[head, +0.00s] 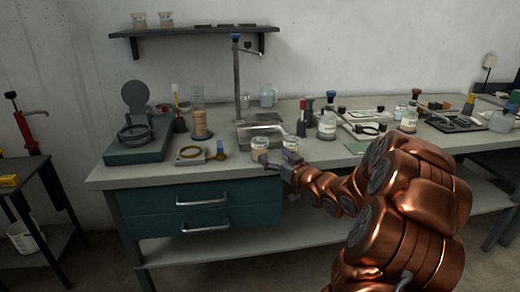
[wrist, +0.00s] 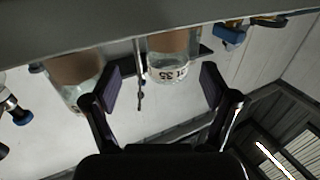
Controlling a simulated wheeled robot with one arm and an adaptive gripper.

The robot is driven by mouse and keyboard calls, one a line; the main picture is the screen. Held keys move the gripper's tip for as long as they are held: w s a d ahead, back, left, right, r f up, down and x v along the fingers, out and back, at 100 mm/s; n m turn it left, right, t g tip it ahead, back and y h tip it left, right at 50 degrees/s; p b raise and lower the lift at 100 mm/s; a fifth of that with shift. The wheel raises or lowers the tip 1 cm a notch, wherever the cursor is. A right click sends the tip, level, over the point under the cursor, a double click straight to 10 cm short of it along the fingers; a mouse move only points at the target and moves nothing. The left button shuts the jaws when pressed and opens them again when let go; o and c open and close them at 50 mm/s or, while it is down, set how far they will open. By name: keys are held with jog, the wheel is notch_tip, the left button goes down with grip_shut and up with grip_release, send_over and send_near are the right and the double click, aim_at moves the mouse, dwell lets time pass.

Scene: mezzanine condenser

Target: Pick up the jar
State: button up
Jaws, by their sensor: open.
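A clear glass jar (wrist: 170,65) with brown contents and a printed label is between the fingers of my gripper (wrist: 160,85) in the wrist view, which is upside down. The fingers are spread, with a gap on each side of the jar. A second similar jar (wrist: 78,78) is outside the left finger in that view. In the head view, two small jars, the left one (head: 260,146) and the right one (head: 291,143), stand near the bench's front edge. My gripper (head: 273,163) is just in front of them and hides their lower parts.
A metal stand (head: 238,85) rises behind the jars. Teal drawers (head: 200,197) are below the bench edge.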

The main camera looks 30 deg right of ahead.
aim_at(260, 138)
jog(key=shift+w+a+r, duration=0.1)
jog(key=shift+w+a, duration=0.2)
jog(key=shift+w, duration=0.4)
jog(key=shift+w+a+r, duration=0.1)
jog(key=shift+w+a, duration=0.15)
jog(key=shift+w, duration=0.4)
jog(key=shift+w+a+r, duration=0.1)
jog(key=shift+w+r, duration=0.05)
jog(key=shift+w, duration=1.9)
jog(key=shift+c, duration=0.4)
jog(key=c, duration=1.2)
jog(key=shift+r, duration=0.2)
jog(key=shift+c, duration=0.2)
jog(key=shift+r+p, duration=0.3)
jog(key=shift+r, duration=1.2)
jog(key=shift+s+r, duration=0.15)
jog(key=shift+s, duration=0.1)
jog(key=s+a+b, duration=0.1)
jog(key=s+a, duration=0.1)
jog(key=s, duration=0.5)
jog(key=s+a+r+b, duration=0.1)
jog(key=s+a, duration=0.2)
jog(key=s, duration=0.4)
jog(key=shift+s+r, duration=0.15)
jog(key=shift+s, duration=0.1)
